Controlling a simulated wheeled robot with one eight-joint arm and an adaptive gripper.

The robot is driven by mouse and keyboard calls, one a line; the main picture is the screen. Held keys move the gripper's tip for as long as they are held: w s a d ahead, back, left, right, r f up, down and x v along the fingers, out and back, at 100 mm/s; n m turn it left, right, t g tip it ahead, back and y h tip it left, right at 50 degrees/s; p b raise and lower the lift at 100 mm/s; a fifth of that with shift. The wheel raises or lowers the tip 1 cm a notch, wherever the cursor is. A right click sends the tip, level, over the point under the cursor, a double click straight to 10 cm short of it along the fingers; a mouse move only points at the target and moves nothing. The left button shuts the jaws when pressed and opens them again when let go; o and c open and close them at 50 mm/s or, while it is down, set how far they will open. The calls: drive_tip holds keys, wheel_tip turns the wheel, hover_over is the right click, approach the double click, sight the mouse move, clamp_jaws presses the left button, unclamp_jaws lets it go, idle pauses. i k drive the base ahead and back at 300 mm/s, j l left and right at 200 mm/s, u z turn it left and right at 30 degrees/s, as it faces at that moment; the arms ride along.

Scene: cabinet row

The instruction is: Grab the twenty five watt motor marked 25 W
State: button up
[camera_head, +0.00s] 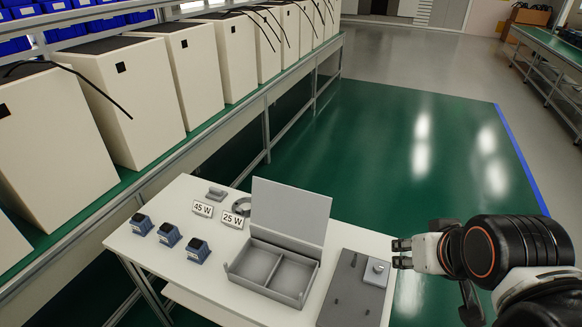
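The "25 W" sign (234,220) stands on the white table (190,290), left of the grey box. A dark grey rounded part (241,205), perhaps the motor, sits just behind it, partly hidden by the sign and the raised lid. The "45 W" sign (203,209) is to its left, with a flat grey part (216,193) behind it. My gripper (401,253) is at the right, above the table's right end and well apart from the signs. Its two fingertips look apart, with nothing between them.
A two-compartment grey box (234,270) with its lid (288,211) raised stands mid-table; its compartments look empty. Three blue-and-black units (169,235) stand at the left. A grey plate (340,300) with a small silver block (376,271) lies at the right. Cream cabinets (125,95) line the left.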

sight(198, 250)
drive_tip(key=j+u, duration=0.15)
drive_tip(key=u, duration=1.15)
